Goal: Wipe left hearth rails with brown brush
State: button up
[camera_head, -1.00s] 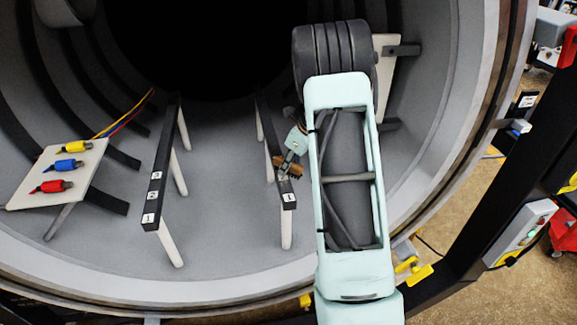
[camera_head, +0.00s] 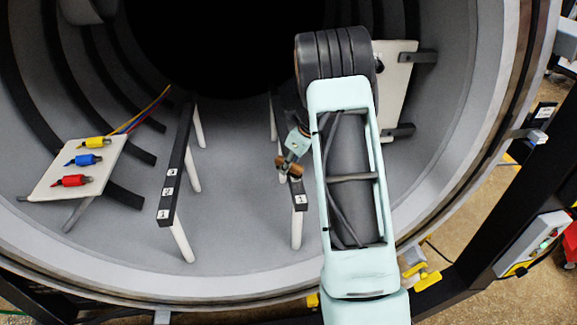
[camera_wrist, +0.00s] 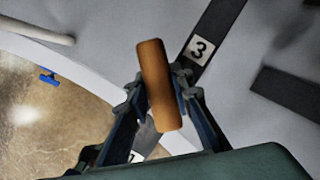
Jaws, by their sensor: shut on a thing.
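The brown brush shows as a brown block (camera_head: 289,165) in the head view and a brown, rounded handle (camera_wrist: 160,85) in the wrist view. My gripper (camera_wrist: 161,95) is shut on it. In the head view, brush and gripper (camera_head: 294,154) are over or beside the front part of the right black rail (camera_head: 299,198); I cannot tell whether they touch. In the wrist view, a black rail with a "3" label (camera_wrist: 200,49) runs behind the brush. The left black rail (camera_head: 181,145) stands apart to the left on pale posts, with several labels near its front end. Bristles are hidden.
A pale panel (camera_head: 58,178) at left carries yellow, blue and red connectors with wires. Another pale panel (camera_head: 397,85) stands right, behind my arm. The round chamber rim (camera_head: 235,295) curves around the front. Open floor lies between the rails.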

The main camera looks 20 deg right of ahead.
jog(key=shift+s+d+r, duration=0.1)
jog(key=shift+s+d, duration=0.1)
jog(key=shift+d, duration=0.75)
jog(key=shift+s+d, duration=0.15)
jog(key=shift+d, duration=0.75)
jog(key=shift+w+d+p, duration=0.15)
jog(key=shift+w+p, duration=0.25)
jog(key=shift+w, duration=0.4)
jog(key=shift+w+a+p, duration=0.15)
jog(key=shift+a, duration=0.85)
jog(key=shift+w+a+p, duration=0.15)
jog(key=shift+a, duration=0.85)
jog(key=shift+w+d+p, duration=0.2)
jog(key=shift+w+p, duration=0.2)
jog(key=shift+w, duration=0.35)
jog(key=d, duration=0.4)
jog(key=shift+s, duration=0.35)
jog(key=shift+r+p, duration=0.3)
jog(key=shift+r, duration=2.65)
